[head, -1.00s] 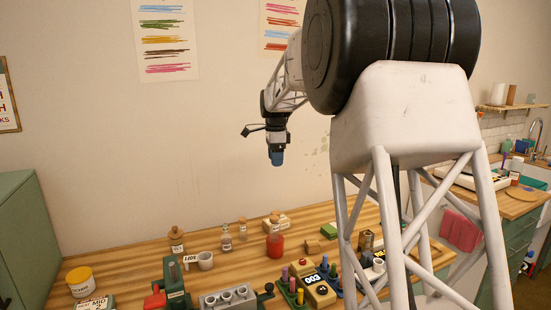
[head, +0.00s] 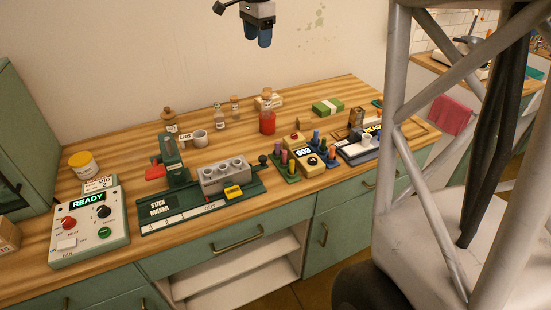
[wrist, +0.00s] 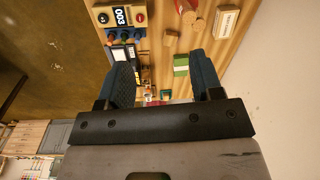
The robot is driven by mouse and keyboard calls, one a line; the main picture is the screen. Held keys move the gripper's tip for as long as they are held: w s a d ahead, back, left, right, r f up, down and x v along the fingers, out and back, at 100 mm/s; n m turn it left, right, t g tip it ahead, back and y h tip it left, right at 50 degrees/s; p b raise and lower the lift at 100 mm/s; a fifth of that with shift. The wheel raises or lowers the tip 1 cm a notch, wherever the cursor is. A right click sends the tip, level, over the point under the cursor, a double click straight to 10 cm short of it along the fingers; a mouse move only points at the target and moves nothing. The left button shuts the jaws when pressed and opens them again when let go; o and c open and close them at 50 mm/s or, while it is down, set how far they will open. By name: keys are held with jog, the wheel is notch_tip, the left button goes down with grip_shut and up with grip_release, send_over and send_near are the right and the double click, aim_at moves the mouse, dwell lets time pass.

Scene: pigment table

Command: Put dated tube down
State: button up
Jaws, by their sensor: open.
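My gripper (head: 258,38) hangs above the table near the back wall, its two blue fingers pointing down. In the wrist view my gripper (wrist: 163,72) has its fingers apart, with nothing between them. I cannot tell which thing is the dated tube; no date is readable. Small coloured upright pieces (head: 284,157) stand in a green holder beside the yellow numbering device (head: 312,160), which reads 003. More coloured pieces (head: 316,137) stand on its other side. The device also shows in the wrist view (wrist: 118,16), at upper left, well below my gripper.
The green stick maker (head: 155,209) with its grey mould block (head: 225,175) is left of the device. A control box (head: 90,228) reads READY. A red-filled bottle (head: 267,122), small glass bottles (head: 219,119) and a green-white bundle (head: 328,108) stand behind. Bare wood (head: 120,145) lies at back left.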

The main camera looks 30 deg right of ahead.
jog(key=s+a+f+n, duration=0.1)
jog(key=s+a+n, duration=0.2)
jog(key=s, duration=0.4)
jog(key=s+a+f+n+t, duration=0.1)
jog(key=s+a+n, duration=0.15)
jog(key=s, duration=0.35)
jog(key=s+a+f+n, duration=0.1)
jog(key=s+a+n, duration=0.1)
jog(key=s+a, duration=0.35)
jog(key=s+a+f+n, duration=0.1)
jog(key=s+f+n, duration=0.1)
jog(key=s, duration=0.5)
jog(key=s+a+f+n, duration=0.1)
jog(key=s+f+n, duration=0.2)
jog(key=s, duration=0.4)
jog(key=s+a+f+n+t, duration=0.1)
jog(key=s+f+n, duration=0.2)
jog(key=s, duration=0.4)
jog(key=shift+x, duration=0.8)
